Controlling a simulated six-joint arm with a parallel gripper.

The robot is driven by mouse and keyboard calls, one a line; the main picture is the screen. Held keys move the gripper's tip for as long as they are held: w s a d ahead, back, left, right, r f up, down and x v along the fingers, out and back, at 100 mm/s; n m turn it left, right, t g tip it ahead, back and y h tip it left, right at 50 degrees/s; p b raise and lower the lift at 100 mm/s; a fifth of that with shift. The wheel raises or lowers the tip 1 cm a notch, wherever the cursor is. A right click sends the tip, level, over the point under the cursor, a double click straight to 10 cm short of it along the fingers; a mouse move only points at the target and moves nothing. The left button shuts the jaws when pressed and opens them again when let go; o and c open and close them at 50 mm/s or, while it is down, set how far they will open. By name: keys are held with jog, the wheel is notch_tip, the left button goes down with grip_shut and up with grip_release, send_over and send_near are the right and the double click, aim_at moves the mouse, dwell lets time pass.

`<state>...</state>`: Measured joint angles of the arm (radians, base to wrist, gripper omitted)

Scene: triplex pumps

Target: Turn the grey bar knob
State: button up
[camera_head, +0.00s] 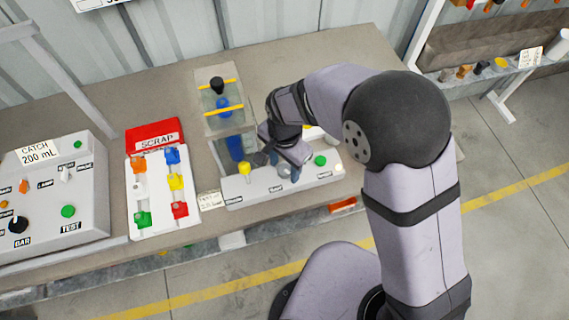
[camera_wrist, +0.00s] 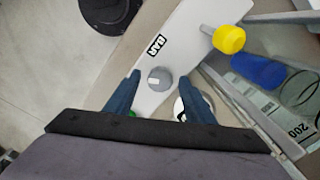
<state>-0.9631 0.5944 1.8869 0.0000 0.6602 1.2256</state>
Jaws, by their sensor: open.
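The grey bar knob (camera_wrist: 159,79) is a round knob with a light pointer mark, on a white panel (camera_wrist: 192,22) beside a label reading BAR. My gripper (camera_wrist: 160,75) is open, with one blue finger on each side of the knob in the wrist view. I cannot tell whether the fingers touch it or how far above it they are. In the head view my gripper (camera_head: 288,160) is over the panel box (camera_head: 265,191), and the fingers partly hide the knob area.
A yellow knob (camera_head: 244,169) and a green button (camera_head: 320,160) flank the gripper on the box. A clear stand with blue cylinders (camera_head: 235,147) is behind. A red SCRAP tray (camera_head: 154,135) and another control box (camera_head: 50,190) stand to the left.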

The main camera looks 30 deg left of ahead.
jog(key=c, duration=1.1)
jog(key=shift+o, duration=0.2)
